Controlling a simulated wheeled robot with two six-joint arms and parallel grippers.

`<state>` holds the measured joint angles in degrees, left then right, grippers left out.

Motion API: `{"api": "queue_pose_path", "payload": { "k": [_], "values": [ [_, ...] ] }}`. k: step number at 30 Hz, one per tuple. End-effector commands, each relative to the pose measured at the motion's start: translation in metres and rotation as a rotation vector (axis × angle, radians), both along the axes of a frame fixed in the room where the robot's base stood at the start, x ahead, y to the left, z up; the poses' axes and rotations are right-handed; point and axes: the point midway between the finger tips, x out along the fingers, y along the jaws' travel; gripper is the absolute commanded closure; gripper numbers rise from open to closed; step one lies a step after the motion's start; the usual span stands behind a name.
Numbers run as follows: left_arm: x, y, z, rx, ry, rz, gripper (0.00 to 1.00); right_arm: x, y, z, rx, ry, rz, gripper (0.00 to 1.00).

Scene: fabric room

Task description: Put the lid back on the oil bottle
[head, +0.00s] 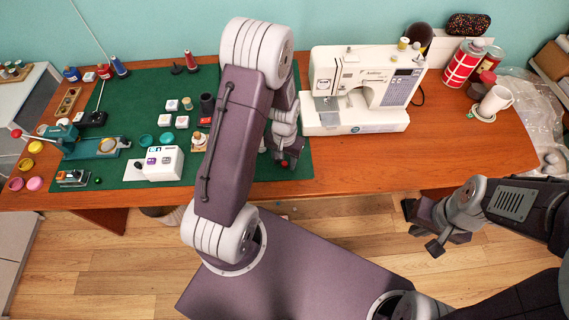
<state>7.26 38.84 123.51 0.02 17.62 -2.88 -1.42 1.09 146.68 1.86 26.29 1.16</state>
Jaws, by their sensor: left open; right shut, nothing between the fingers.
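A small tan and white bottle (198,143), which looks like the oil bottle, stands on the green mat (230,172) just left of my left forearm. Its top is too small to make out clearly. A small red piece (284,164), possibly the lid, shows at the mat's front right, right at my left gripper's fingertips. My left gripper (283,157) points down and is open around or just above this piece; I cannot tell whether it touches. My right gripper (424,228) is shut and empty, out over the floor in front of the table.
A white sewing machine (360,90) stands right of my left arm. A white boxy device (163,163) and a green press (95,147) occupy the mat's left. The front right tabletop (420,160) is clear.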

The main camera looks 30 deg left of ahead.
Motion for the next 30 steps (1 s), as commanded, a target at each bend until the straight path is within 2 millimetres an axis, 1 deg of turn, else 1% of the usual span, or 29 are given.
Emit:
{"api": "queue_pose_path", "payload": {
  "k": [2,3,5,6,7,8,18,22,26,30],
  "values": [
    [0.0,0.0,0.0,0.0,0.0,0.0,0.56,0.0,0.0,0.0,0.0,0.0,0.0,1.0],
    [0.0,0.0,0.0,0.0,0.0,0.0,0.59,0.0,0.0,0.0,0.0,0.0,0.0,1.0],
    [0.0,0.0,0.0,0.0,0.0,0.0,0.76,0.0,0.0,0.0,0.0,0.0,0.0,1.0],
    [0.0,0.0,0.0,0.0,0.0,0.0,0.87,0.0,0.0,0.0,0.0,0.0,0.0,1.0],
    [0.0,0.0,0.0,0.0,0.0,0.0,0.95,0.0,0.0,0.0,0.0,0.0,0.0,1.0],
    [0.0,0.0,0.0,0.0,0.0,0.0,1.0,0.0,0.0,0.0,0.0,0.0,0.0,1.0],
    [0.0,0.0,0.0,0.0,0.0,0.0,1.0,0.0,0.0,0.0,0.0,0.0,0.0,1.0],
    [0.0,0.0,0.005,0.0,0.0,0.0,1.0,0.0,0.0,0.001,0.0,0.0,0.0,1.0],
    [0.001,0.0,0.02,0.0,-0.002,0.0,1.0,0.0,0.0,0.004,0.0,0.0,0.0,1.0],
    [0.004,-0.001,0.046,0.0,-0.004,-0.001,1.0,0.0,0.0,0.008,0.0,0.0,0.0,1.0]
  ]
}}
